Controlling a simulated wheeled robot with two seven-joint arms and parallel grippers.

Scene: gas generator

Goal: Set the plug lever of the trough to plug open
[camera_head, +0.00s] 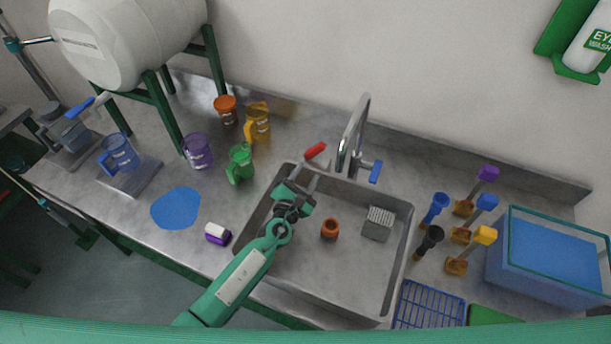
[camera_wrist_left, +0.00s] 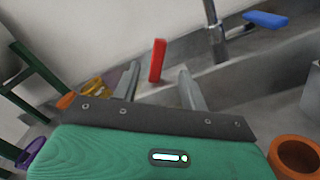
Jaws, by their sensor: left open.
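The trough (camera_head: 399,255) is a steel basin sunk in the counter. A red lever (camera_head: 315,150) stands at its back left rim, left of the faucet; I take it as the plug lever. My left gripper (camera_head: 308,172) is open over the back left of the trough, just in front of the lever. In the left wrist view the red lever (camera_wrist_left: 158,58) appears upright between the two fingertips (camera_wrist_left: 158,76), apart from both. I cannot tell how far beyond the tips it is. The drain plug cannot be made out. My right gripper is out of view.
A faucet (camera_head: 355,130) with a blue handle (camera_head: 376,172) stands right of the lever. An orange cup (camera_head: 330,229) and a grey block (camera_head: 377,224) are in the trough. Green (camera_head: 240,164) and yellow (camera_head: 258,121) jugs stand left of the lever.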

